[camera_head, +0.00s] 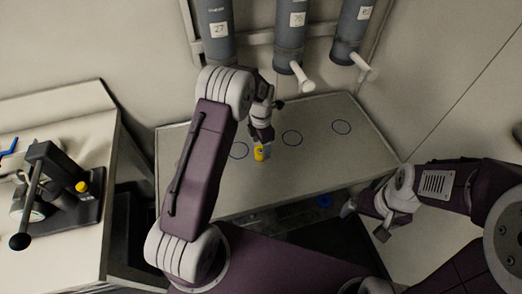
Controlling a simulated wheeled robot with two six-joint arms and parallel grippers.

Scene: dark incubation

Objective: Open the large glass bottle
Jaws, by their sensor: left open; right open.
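I cannot make out a large glass bottle with certainty. A small yellow item (259,155) stands on the table (340,165), near a blue ring mark. My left gripper (262,138) is open and points down right above the yellow item, hiding part of it. I cannot tell whether they touch. My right gripper (365,220) is open and empty, low at the right, in front of the table's front edge and away from the yellow item.
Several blue rings (292,138) mark the tabletop. Grey numbered cylinders (291,40) with pale spouts hang on the back wall. At left, a side bench (70,255) carries a dark lever device (58,180) with a black knob. The table's right part is clear.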

